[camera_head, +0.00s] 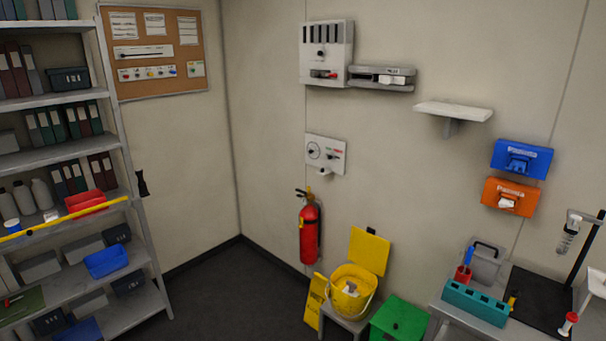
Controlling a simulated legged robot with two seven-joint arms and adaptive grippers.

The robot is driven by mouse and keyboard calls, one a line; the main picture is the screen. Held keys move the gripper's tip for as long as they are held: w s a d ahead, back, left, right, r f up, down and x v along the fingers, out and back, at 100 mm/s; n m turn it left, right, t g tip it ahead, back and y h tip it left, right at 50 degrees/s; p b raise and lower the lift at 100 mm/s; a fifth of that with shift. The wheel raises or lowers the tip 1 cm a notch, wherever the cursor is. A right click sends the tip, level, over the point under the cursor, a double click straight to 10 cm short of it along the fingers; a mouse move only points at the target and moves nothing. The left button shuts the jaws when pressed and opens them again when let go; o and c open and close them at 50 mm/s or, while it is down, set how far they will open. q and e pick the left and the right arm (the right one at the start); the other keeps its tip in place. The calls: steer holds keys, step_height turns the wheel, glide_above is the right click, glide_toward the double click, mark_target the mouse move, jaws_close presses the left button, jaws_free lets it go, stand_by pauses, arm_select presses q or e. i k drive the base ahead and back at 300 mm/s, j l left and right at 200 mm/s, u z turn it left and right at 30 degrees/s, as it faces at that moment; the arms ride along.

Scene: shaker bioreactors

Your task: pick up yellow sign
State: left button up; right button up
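A narrow yellow panel (316,301), which looks like the yellow sign, stands tilted on the dark floor. It is just left of the low stand that carries a yellow bucket (352,303). Its right side is close to the stand, and I cannot tell if they touch. A second, squarer yellow panel (369,250) rises behind the bucket and looks like its open lid. Neither of my grippers is in view.
A red fire extinguisher (310,232) hangs on the wall above the sign. A green bin (399,319) stands right of the bucket. A lab bench (443,305) fills the lower right, and a loaded shelf (135,308) the left. Floor (235,290) between shelf and sign is clear.

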mark_target(317, 297)
steer(key=i+u, duration=0.25)
steer(key=i, duration=0.65)
steer(key=i+l+u, duration=0.25)
steer(key=i, duration=0.65)
steer(key=i+j+z, duration=0.1)
steer(key=i+z, duration=0.15)
steer(key=i, duration=0.15)
steer(key=i+j+z, duration=0.25)
steer(key=i, duration=0.15)
steer(key=l, duration=0.1)
